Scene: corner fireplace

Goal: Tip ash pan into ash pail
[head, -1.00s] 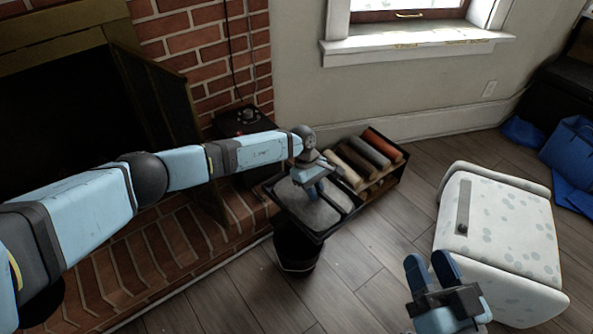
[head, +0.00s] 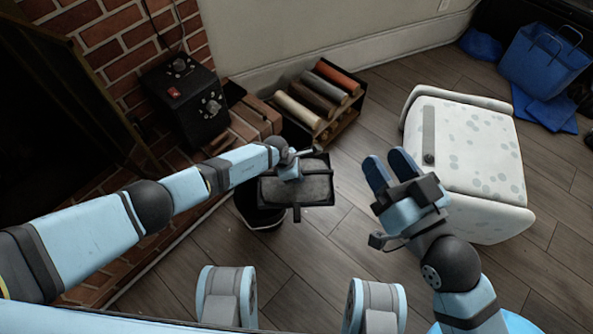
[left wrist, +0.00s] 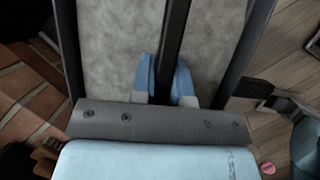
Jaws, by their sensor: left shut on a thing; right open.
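The ash pan (head: 318,188) is a dark rectangular tray with grey ash in it and a dark bar across its middle. My left gripper (head: 289,170) is shut on that bar; in the left wrist view its blue fingers (left wrist: 167,85) lie on either side of it, with ash (left wrist: 110,50) in the pan. The black ash pail (head: 259,216) stands on the floor, partly hidden below the pan's left side. The pan looks roughly level above it, reaching out to the right. My right gripper (head: 390,168) is open and empty, right of the pan.
A rack of coloured rolls (head: 330,95) stands behind the pan. A black box with knobs (head: 185,100) sits on the brick hearth at left. A white spotted seat (head: 465,150) is close to my right gripper. Blue bags (head: 545,60) lie farther back.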

